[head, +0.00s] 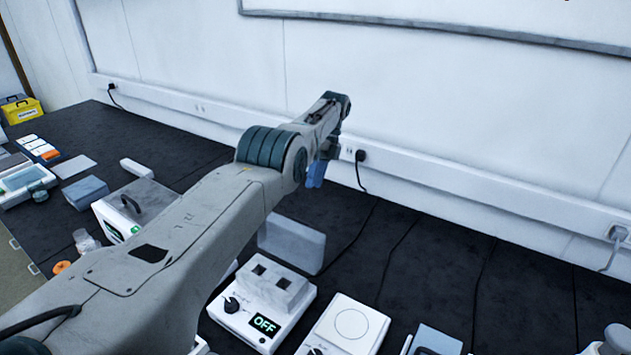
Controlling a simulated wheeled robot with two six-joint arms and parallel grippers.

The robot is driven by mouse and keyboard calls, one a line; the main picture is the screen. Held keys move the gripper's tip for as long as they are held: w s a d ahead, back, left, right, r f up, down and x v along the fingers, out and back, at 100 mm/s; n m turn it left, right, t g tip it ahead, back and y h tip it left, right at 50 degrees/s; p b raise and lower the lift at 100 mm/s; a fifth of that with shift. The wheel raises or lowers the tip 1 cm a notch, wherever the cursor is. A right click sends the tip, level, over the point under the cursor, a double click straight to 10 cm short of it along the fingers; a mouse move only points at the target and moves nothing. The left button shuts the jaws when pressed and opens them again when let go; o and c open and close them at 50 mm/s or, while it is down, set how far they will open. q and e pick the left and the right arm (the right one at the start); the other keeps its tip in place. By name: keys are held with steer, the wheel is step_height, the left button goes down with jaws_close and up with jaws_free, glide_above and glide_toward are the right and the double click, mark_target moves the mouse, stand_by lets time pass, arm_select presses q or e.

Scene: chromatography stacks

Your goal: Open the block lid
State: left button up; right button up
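A white block heater (235,318) stands at the lower middle of the head view. It has a black knob, a display reading OFF, and a grey metal block (278,288) with two square wells visible on top. A translucent grey panel (292,243) shows just behind it and looks raised; I cannot see whether it is hinged to the heater. My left arm crosses in front from the lower left. My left gripper (316,176), with blue fingertips, is above and behind the panel in the picture, apparently clear of it. Its finger gap is hidden. My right gripper is out of view.
A white unit with a grey handled lid (148,200) stands left of my arm. A white plate device (350,325) is right of the heater. Trays and boxes fill the far left. The dark bench (440,265) is mostly clear to the right, with cables near the wall.

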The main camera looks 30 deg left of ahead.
mark_target(294, 238)
arm_select(q)
steer(key=shift+c, duration=0.2)
steer(key=c, duration=0.4)
steer(key=shift+w+n+p, duration=0.15)
steer(key=shift+n+p, duration=0.2)
steer(key=shift+n, duration=0.15)
jaws_close()
steer(key=s+a+f+n+t+p, duration=0.1)
steer(key=s+f+n+t+p, duration=0.3)
steer(key=f+n+p, duration=0.5)
steer(key=shift+s+a+f+n+t+p, duration=0.3)
steer(key=shift+n+t+p, duration=0.4)
steer(key=shift+n+p, duration=2.85)
